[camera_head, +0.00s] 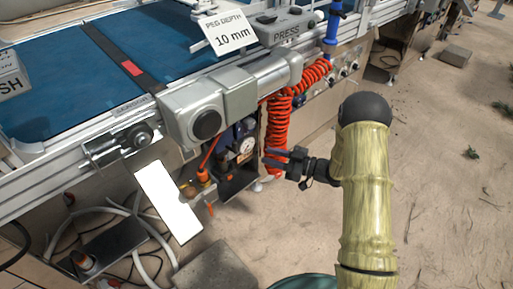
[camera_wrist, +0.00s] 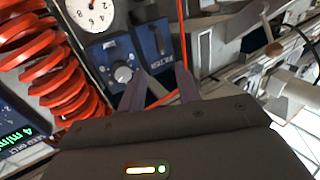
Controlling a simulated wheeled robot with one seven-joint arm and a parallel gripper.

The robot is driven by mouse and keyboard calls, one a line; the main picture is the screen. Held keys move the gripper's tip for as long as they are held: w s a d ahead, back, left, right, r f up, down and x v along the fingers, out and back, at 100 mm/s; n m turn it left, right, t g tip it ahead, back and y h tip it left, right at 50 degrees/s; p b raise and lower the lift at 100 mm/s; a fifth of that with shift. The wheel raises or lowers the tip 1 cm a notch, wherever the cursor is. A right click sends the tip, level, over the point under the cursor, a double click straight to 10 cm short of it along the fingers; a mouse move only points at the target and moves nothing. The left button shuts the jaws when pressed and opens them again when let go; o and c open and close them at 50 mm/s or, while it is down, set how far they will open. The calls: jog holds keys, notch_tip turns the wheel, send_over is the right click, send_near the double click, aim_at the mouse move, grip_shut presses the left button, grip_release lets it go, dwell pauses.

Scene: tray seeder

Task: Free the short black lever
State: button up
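My gripper (camera_head: 270,158) is in front of the blue control unit (camera_head: 243,140) below the conveyor, close to the red coiled hose. In the wrist view my gripper (camera_wrist: 160,74) has its two fingers apart, pointing at the blue unit (camera_wrist: 108,58) with its round knob and white dial gauge. A dark, narrow bar shows between the fingers; I cannot tell whether it is the short black lever or whether a finger touches it. No other part is clearly the lever in either view.
The red coiled hose (camera_head: 279,118) hangs beside my gripper and fills the left of the wrist view (camera_wrist: 50,65). A grey motor housing (camera_head: 208,110) juts out above. A white panel (camera_head: 168,202) and loose pipes lie lower left. Sandy ground at right is mostly free.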

jog(key=shift+p+v, duration=0.35)
jog(key=shift+v, duration=1.65)
jog(key=shift+c, duration=0.4)
